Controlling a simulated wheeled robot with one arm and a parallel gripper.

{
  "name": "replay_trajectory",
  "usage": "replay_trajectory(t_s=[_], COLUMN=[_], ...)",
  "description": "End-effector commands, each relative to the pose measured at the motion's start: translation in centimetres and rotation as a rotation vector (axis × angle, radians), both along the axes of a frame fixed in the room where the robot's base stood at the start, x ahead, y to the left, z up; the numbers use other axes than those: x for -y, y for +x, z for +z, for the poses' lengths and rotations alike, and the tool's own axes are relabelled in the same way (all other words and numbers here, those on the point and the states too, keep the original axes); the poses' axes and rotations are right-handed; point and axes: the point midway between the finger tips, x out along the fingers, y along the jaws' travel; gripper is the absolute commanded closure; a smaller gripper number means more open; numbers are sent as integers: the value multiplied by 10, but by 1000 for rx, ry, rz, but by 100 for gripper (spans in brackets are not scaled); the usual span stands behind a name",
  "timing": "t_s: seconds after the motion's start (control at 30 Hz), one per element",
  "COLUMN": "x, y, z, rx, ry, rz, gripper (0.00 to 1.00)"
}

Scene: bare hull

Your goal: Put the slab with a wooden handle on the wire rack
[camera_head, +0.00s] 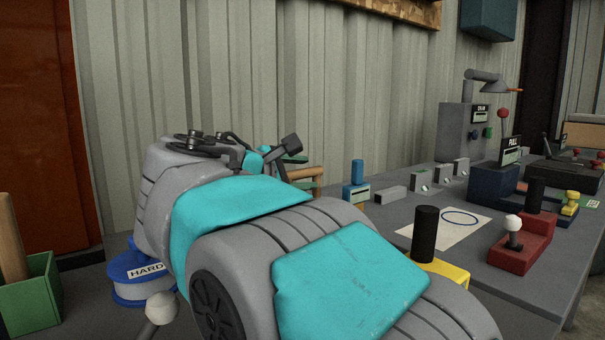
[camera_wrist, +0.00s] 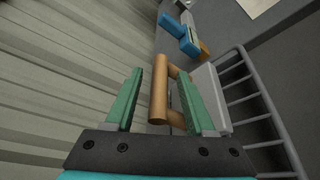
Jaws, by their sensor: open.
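My gripper (camera_wrist: 160,74) is open, with one green finger on each side of a round wooden handle (camera_wrist: 158,96). The handle runs between the fingers, and neither finger is clearly shut on it. A pale grey slab (camera_wrist: 213,98) shows just right of the right finger, partly hidden by it. The wire rack (camera_wrist: 262,98), made of grey bars, is right of the slab. In the head view my gripper (camera_head: 303,173) is beyond my arm, with part of the wooden handle (camera_head: 319,176) beside it. My arm hides the slab and rack there.
A blue block device (camera_wrist: 182,36) stands beyond the handle and shows in the head view (camera_head: 356,193). A grey bench (camera_head: 400,212) holds a white sheet (camera_head: 445,230), a red joystick box (camera_head: 520,243) and small grey blocks. A corrugated wall (camera_head: 340,90) rises close behind.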

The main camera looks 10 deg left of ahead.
Motion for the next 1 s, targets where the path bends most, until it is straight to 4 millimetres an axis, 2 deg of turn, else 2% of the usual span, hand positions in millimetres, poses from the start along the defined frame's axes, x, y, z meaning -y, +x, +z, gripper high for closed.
replay_trajectory(t_s=[0.23, 0.63, 1.0], x=[-3, -25, -27], y=[-9, -61, -68], z=[2, 14, 16], rx=[1, 2, -1], ry=[-1, 0, -1], rz=[0, 1, 0], gripper=[45, 45, 45])
